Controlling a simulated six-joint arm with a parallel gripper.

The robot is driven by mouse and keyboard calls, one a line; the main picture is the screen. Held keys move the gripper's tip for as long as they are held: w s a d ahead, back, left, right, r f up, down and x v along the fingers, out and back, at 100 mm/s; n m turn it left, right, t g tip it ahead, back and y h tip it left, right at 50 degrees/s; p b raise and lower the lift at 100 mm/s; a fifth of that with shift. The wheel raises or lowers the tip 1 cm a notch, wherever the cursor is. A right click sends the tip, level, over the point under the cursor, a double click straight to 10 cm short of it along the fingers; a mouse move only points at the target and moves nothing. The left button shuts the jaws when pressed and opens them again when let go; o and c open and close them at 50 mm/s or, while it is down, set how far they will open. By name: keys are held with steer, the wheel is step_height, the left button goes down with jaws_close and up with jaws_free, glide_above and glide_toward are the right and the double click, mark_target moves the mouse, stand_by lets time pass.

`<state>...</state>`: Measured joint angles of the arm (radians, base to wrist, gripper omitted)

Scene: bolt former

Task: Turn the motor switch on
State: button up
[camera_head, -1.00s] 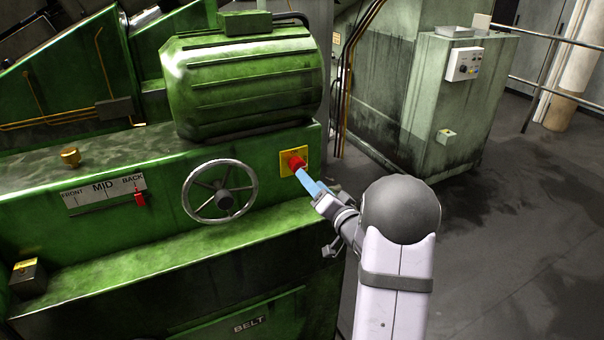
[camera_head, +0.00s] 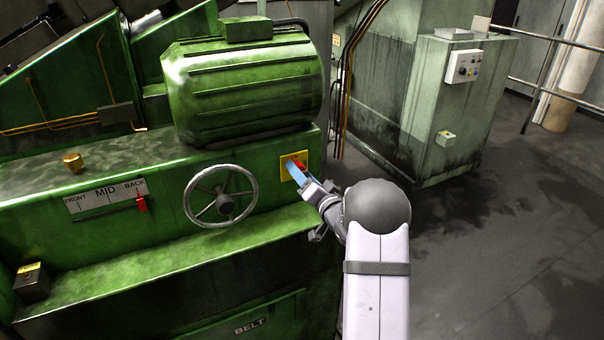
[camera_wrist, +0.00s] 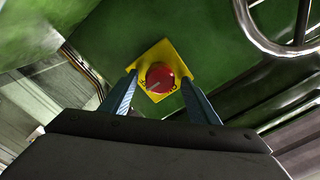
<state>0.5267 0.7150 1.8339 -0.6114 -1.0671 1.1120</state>
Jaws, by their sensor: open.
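The motor switch is a red round knob on a yellow plate, set in the green machine's front face below the motor. In the head view the red knob (camera_head: 301,164) shows partly behind my gripper, on the yellow plate (camera_head: 285,171). In the wrist view the red knob (camera_wrist: 160,78) sits between my two blue fingers, with a pale pointer line and some lettering on it. My gripper (camera_wrist: 160,90) is open, with one finger on each side of the knob and gaps visible. In the head view my gripper (camera_head: 297,172) is at the plate. I cannot tell whether the fingers touch it.
A spoked handwheel (camera_head: 220,195) stands out just left of the switch. A red slider (camera_head: 142,204) is on the FRONT/MID/BACK scale further left. The green motor (camera_head: 245,85) bulges above. Open floor (camera_head: 480,230) lies to the right.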

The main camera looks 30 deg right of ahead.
steer(key=c, duration=1)
steer(key=shift+c, duration=0.2)
steer(key=shift+f+n+b, duration=0.1)
steer(key=shift+n+b, duration=0.3)
steer(key=shift+b, duration=0.1)
steer(key=shift+a+n+b, duration=0.1)
steer(key=shift+n+b, duration=7.65)
steer(key=shift+n, duration=0.75)
steer(key=o, duration=1)
